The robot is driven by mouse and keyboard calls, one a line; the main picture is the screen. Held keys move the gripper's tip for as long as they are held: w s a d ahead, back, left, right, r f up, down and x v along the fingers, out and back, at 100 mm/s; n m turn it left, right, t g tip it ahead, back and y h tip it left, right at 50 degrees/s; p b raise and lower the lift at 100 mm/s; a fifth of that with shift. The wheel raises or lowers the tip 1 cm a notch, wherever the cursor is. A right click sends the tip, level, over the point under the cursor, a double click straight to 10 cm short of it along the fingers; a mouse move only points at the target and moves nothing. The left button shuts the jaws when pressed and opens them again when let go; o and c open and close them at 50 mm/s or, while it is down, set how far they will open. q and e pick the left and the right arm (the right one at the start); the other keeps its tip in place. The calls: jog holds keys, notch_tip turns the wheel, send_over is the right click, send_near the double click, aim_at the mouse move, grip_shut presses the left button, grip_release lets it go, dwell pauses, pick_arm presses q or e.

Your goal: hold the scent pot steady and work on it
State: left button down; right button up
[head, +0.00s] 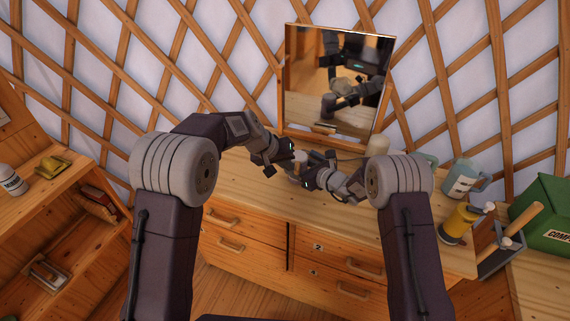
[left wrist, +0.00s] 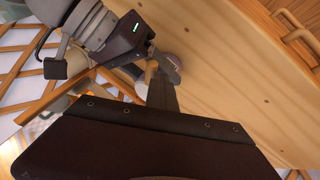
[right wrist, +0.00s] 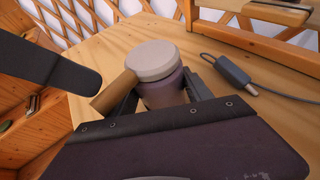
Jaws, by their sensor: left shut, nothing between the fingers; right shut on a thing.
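The scent pot (right wrist: 161,82) is a dark purplish jar with a pale round lid (right wrist: 152,60). It stands upright between the fingers of my right gripper (right wrist: 160,95), which is shut on it above the wooden dresser top. A short brown cylinder (right wrist: 114,92) sticks out beside the pot in the right wrist view; I cannot tell whether it is joined to it. My left gripper (head: 284,168) is shut and empty, close beside the pot. Its dark finger shows at the left of the right wrist view. In the head view the grippers mostly hide the pot.
A mirror (head: 335,80) stands at the back of the dresser (head: 340,215). A cable with a grey plug (right wrist: 235,76) lies on the top. Shelves are at left.

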pick_arm(q)
jog(key=shift+s+d+n+y, duration=0.15)
jog(key=shift+s+d+n, duration=0.1)
jog(key=shift+d, duration=0.15)
jog(key=shift+s+d+n+y, duration=0.15)
jog(key=shift+d+n, duration=0.1)
jog(key=shift+d, duration=0.15)
jog(key=shift+s+d+n+t+y, duration=0.1)
jog(key=shift+d+n+t+y, duration=0.2)
jog(key=shift+n, duration=0.3)
jog(key=shift+f, duration=0.1)
jog(key=shift+s+d+f, duration=0.1)
jog(key=shift+s+f, duration=0.05)
dwell(0.3)
